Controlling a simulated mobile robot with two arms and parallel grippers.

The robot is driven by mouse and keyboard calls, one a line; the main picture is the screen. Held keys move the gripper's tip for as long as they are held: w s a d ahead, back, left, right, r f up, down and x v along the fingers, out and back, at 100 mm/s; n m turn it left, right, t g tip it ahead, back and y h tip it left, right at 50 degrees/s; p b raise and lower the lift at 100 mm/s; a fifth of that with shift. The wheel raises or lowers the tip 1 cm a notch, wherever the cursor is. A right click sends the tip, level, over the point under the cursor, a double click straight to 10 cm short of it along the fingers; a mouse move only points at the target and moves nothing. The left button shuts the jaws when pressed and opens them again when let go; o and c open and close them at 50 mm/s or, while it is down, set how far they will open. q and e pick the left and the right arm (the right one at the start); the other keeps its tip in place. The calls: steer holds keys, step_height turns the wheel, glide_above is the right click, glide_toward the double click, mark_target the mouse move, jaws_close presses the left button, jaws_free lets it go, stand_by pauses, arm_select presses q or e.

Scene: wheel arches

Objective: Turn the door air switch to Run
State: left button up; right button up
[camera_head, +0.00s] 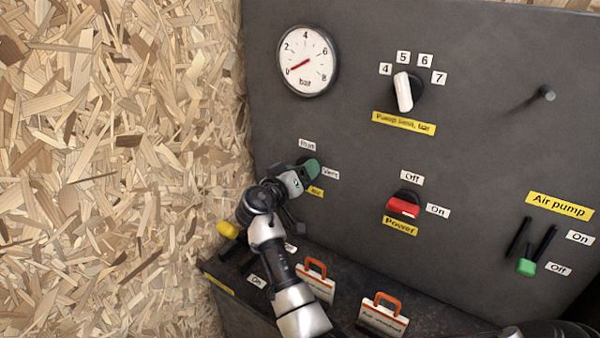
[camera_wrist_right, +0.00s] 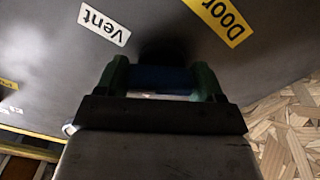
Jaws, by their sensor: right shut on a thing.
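The door air switch is on the dark panel, left of the Power switch, mostly hidden by my right gripper (camera_head: 308,170) in the head view. Around it are the upper label, probably Run (camera_head: 307,145), the Vent label (camera_head: 331,173) on the right and the yellow Door air label (camera_head: 316,192) below. In the right wrist view the green fingers of my right gripper (camera_wrist_right: 161,68) are shut on the dark blue switch handle (camera_wrist_right: 158,78), one on each side. Which label the handle points to cannot be told. My left gripper is not in view.
The panel also holds a gauge (camera_head: 307,61) reading about 0, a white pump limit knob (camera_head: 404,91), the red Power switch (camera_head: 403,206) and a green-tipped Air pump lever (camera_head: 527,266). Orange-handled tags (camera_head: 384,314) stand on the ledge below. A chipboard wall (camera_head: 110,150) bounds the left.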

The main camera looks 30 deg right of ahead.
steer(key=n, duration=0.3)
steer(key=shift+r+p, duration=0.25)
steer(key=shift+p, duration=0.1)
steer(key=n+p, duration=0.1)
steer(key=n, duration=0.1)
steer(key=shift+n, duration=0.4)
steer(key=n+p, duration=0.2)
steer(key=n, duration=0.1)
steer(key=shift+w+r, duration=0.1)
steer(key=shift+n+p, duration=0.7)
steer(key=shift+n, duration=0.7)
steer(key=o, duration=0.9)
steer(key=shift+w+f, duration=0.1)
steer(key=shift+f, duration=0.15)
steer(key=shift+o, duration=0.2)
steer(key=shift+a, duration=0.1)
